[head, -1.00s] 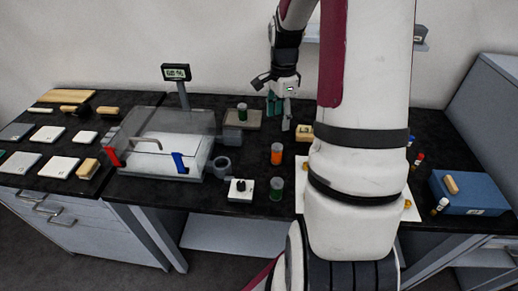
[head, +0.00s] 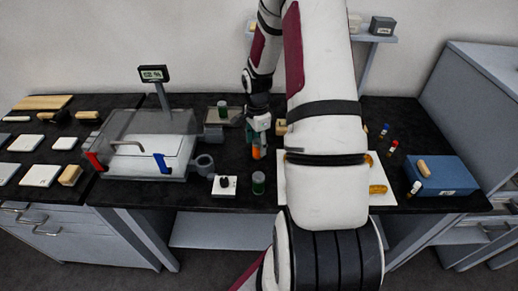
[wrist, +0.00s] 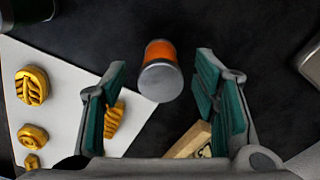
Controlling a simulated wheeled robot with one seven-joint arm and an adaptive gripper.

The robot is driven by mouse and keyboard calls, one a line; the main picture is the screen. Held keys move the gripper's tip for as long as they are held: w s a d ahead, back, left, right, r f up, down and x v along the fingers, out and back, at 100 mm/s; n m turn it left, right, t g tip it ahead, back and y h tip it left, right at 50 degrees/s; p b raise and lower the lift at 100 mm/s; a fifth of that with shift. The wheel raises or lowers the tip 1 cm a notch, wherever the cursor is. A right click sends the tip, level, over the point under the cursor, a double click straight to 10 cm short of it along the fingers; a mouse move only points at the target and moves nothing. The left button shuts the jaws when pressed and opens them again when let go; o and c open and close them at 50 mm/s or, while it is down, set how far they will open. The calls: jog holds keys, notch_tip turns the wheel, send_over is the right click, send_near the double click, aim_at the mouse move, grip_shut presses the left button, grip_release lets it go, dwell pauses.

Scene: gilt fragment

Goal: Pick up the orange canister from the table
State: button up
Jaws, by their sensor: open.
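The orange canister (head: 256,152) stands on the black table, partly hidden by my gripper in the head view. In the wrist view the orange canister (wrist: 160,70) shows its grey lid and orange side, between and a little beyond the fingertips. My gripper (wrist: 157,85) is open, with one teal-padded finger on each side and a gap to the canister on both. In the head view my gripper (head: 259,130) points down just above the canister.
A green canister (head: 258,182) stands in front of the orange one, beside a white knob box (head: 224,185). A white sheet (head: 383,197) with gold pieces lies to the right. A wooden block (wrist: 192,142) lies near the right finger. A clear-lidded case (head: 140,150) is at left.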

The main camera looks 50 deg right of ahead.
jog(key=shift+f, duration=0.35)
jog(key=shift+c, duration=0.4)
jog(key=c, duration=1.2)
jog(key=shift+r, duration=0.1)
